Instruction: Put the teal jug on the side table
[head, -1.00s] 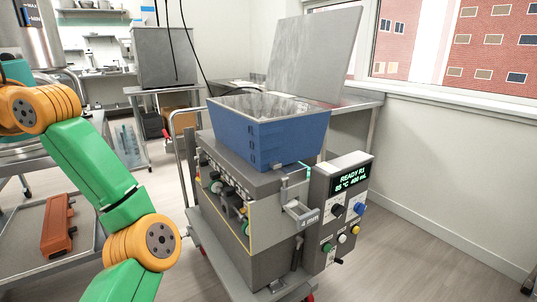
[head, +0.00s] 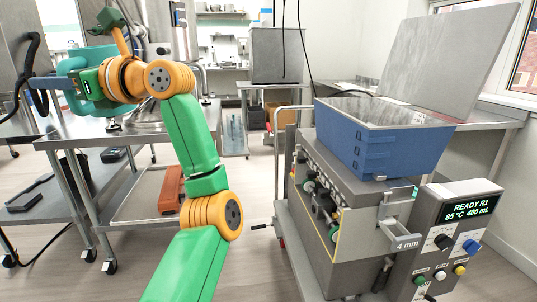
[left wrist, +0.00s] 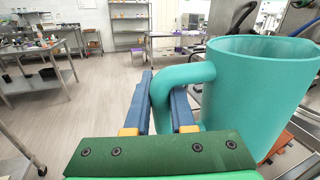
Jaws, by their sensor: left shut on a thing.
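The teal jug (head: 92,72) is at the upper left of the head view, partly hidden by my left arm. In the left wrist view the jug (left wrist: 262,85) fills the right side, with its open rim up. My left gripper (left wrist: 164,90) is shut on the jug's handle, its two blue fingers on either side of it. The jug appears held above the steel tables. Steel tables stand at the left (head: 65,130) and at the back (head: 262,87); I cannot tell which is the side table. My right gripper is not in view.
The depositor (head: 350,190) with its blue hopper (head: 400,150) stands on a cart at the right; its panel (head: 455,245) reads READY R1. An orange case (head: 171,190) lies on a low shelf. Open floor shows in the left wrist view (left wrist: 105,85).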

